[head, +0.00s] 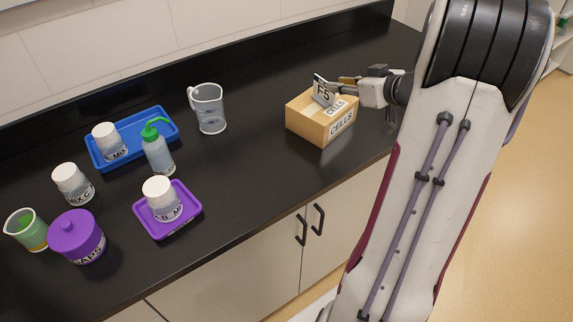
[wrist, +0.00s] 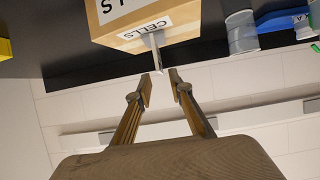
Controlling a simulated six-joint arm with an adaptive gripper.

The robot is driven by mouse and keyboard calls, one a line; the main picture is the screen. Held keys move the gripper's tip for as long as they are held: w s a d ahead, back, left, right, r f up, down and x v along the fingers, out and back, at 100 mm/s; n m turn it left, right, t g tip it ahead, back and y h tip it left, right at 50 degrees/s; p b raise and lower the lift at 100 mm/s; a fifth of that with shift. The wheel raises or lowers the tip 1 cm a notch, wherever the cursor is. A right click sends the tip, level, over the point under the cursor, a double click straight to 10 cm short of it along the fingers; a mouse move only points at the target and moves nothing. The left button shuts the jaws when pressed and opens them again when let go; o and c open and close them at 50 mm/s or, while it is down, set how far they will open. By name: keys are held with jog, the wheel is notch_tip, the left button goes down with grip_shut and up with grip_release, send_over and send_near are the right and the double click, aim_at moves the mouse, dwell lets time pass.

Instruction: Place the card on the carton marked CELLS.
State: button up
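The carton marked CELLS (head: 308,128) is a tan box on the dark counter, with CELLS labels on its top and side; it also shows at the top of the wrist view (wrist: 185,32). The card (head: 322,92), marked F5, stands slightly tilted on the carton's top. In the wrist view the card (wrist: 159,50) is seen nearly edge-on. My gripper (head: 352,84) is just right of the card in the head view. In the wrist view my gripper (wrist: 161,88) has its two fingers apart with an empty gap between them, and the card appears just beyond the tips.
A clear jug (head: 209,108) stands left of the carton. Further left are a blue tray (head: 133,163) with a white-lidded jar, a green-topped bottle (head: 158,150), a purple tray (head: 151,226) with another jar, a purple tub (head: 77,236) and a green beaker (head: 27,229). Counter near the carton is clear.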

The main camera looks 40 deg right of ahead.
jog(key=w+a+r+h, duration=0.3)
jog(key=a+r+h, duration=0.1)
jog(key=r, duration=0.4)
jog(key=s+a+r+m+g+h, duration=0.2)
jog(key=s+a+r, duration=0.15)
jog(key=a, duration=0.35)
jog(key=s+a+f+n+g+y, duration=0.1)
jog(key=s+a+f+g+y, duration=0.1)
jog(key=s+a, duration=0.9)
jog(key=s+a+f+n+g+y, duration=0.1)
jog(key=s+a+f+g+y, duration=0.2)
jog(key=s+a, duration=0.9)
jog(key=a+f+y, duration=0.1)
jog(key=a+f, duration=0.1)
jog(key=a, duration=0.2)
jog(key=shift+s+f, duration=0.2)
jog(key=shift+f, duration=0.15)
